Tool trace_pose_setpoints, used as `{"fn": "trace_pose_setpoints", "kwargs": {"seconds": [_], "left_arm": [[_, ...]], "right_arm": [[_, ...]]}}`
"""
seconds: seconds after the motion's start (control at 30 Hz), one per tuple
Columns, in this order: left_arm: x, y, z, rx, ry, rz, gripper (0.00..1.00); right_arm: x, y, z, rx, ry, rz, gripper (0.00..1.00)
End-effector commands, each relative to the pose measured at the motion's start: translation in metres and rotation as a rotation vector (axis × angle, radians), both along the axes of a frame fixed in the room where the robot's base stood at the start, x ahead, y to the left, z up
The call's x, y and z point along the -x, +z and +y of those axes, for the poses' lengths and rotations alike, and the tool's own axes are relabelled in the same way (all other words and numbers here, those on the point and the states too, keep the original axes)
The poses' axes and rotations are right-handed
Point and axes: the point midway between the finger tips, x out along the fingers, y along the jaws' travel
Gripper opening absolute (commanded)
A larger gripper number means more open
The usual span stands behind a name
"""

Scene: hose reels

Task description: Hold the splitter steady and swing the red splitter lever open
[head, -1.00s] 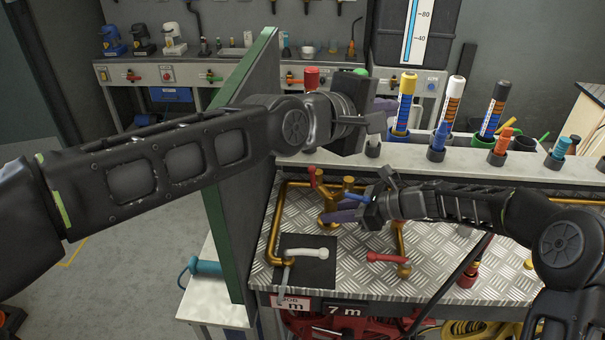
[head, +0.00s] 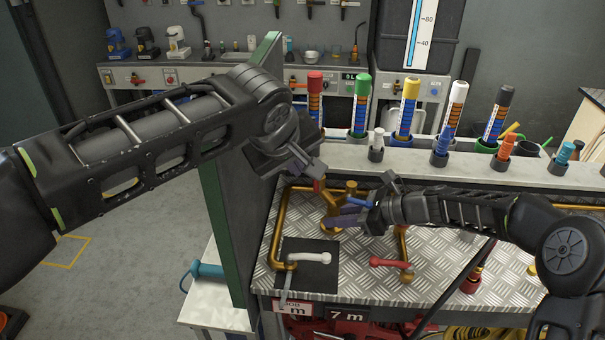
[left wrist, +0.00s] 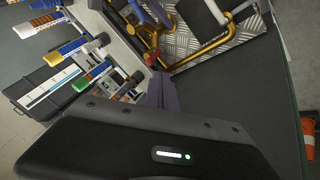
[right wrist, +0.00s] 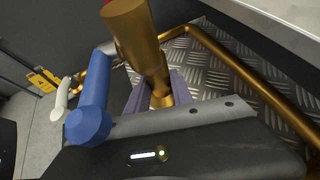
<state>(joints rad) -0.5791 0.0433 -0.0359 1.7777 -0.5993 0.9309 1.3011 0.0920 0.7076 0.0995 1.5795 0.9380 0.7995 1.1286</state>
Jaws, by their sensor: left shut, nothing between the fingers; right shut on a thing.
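The brass splitter (head: 351,188) stands on the metal worktop. It fills the upper middle of the right wrist view (right wrist: 138,38). My right gripper (head: 340,217) is shut on the splitter's brass body, with its purple fingers on both sides. The red splitter lever (head: 318,185) shows at the splitter's left, partly hidden by my left gripper. In the left wrist view a small red part (left wrist: 150,58), likely this lever, shows just beyond the fingertips. My left gripper (left wrist: 161,78) is shut and empty, pointing down close to the lever. Contact is unclear. A blue lever (right wrist: 90,112) is beside the splitter.
A green-edged panel (head: 240,160) stands upright left of the splitter, under my left arm. A white lever (head: 308,258) and another red lever (head: 385,263) are on brass pipes at the front. Coloured upright tubes (head: 405,110) stand along the back ledge.

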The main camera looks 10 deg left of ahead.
Motion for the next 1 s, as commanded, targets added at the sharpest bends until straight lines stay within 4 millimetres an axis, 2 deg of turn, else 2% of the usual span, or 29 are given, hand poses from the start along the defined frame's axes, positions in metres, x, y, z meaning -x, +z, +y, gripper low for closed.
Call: {"fn": "trace_pose_setpoints", "kwargs": {"seconds": [0.17,0.6,0.73,1.0], "left_arm": [[-0.009,-0.014,-0.001,-0.001,0.000,0.003,0.00],[-0.050,-0.069,-0.009,-0.001,0.000,0.002,0.00],[-0.056,-0.077,-0.010,0.001,0.001,0.000,0.00],[-0.058,-0.078,-0.010,0.001,0.000,0.000,0.00]], "right_arm": [[0.000,0.001,0.000,-0.001,0.000,0.000,0.05],[0.000,0.001,0.000,-0.001,0.000,0.000,0.05],[0.000,0.001,0.000,-0.001,0.000,0.000,0.05],[0.000,0.000,0.000,-0.001,0.000,0.000,0.05]]}}
